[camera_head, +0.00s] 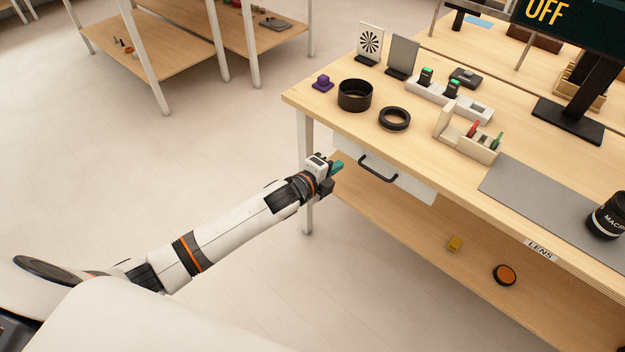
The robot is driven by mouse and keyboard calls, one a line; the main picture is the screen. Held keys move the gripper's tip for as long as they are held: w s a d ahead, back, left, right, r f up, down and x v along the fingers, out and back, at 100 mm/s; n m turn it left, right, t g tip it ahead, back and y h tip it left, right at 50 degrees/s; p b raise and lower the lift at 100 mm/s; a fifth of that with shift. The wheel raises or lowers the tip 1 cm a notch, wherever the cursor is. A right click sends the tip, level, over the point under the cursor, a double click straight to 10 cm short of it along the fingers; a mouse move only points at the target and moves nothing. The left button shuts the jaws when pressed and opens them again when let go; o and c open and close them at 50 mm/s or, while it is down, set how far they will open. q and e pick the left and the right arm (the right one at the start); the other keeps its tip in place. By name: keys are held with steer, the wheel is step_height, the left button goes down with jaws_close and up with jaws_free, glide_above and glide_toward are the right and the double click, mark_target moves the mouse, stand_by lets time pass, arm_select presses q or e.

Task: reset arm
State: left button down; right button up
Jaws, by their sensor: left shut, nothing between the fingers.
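My left arm reaches in from the lower left. My left gripper (333,176) is shut and empty, in front of the table's left end, below the tabletop edge and close to the drawer. I cannot tell whether it touches the table. My right gripper is not in the head view. The white drawer (408,187) with a black handle (377,169) sits under the tabletop (330,120). It looks closed or nearly so.
A lower shelf (430,250) sits beneath. The floor at left is clear.

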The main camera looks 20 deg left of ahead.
arm_select(q)
steer(key=v, duration=0.5)
steer(key=s+a+f+n+g+y+p, duration=0.1)
steer(key=s+a+f+n+g, duration=0.2)
steer(key=f, duration=0.5)
steer(key=s+a+f+n+y+p, duration=0.1)
steer(key=s+a+f+n+y, duration=0.25)
steer(key=f, duration=0.55)
steer(key=s+a+f+n+g+p, duration=0.1)
steer(key=s+a+f+n+g, duration=0.1)
steer(key=s+f+n, duration=0.35)
steer(key=s+f+n+g, duration=0.2)
steer(key=s+f, duration=0.4)
steer(key=s, duration=0.5)
steer(key=s+d+f+n+g+p, duration=0.1)
steer(key=s+f+n+g, duration=0.2)
steer(key=s, duration=0.9)
steer(key=s+d+f+n+g+p, duration=0.1)
steer(key=s+f+n+g, duration=0.1)
steer(key=s+f, duration=0.7)
steer(key=s, duration=0.2)
steer(key=shift+s+d+f+n+g, duration=0.15)
steer(key=shift+s+d+n+g, duration=0.15)
steer(key=shift+s+g, duration=0.1)
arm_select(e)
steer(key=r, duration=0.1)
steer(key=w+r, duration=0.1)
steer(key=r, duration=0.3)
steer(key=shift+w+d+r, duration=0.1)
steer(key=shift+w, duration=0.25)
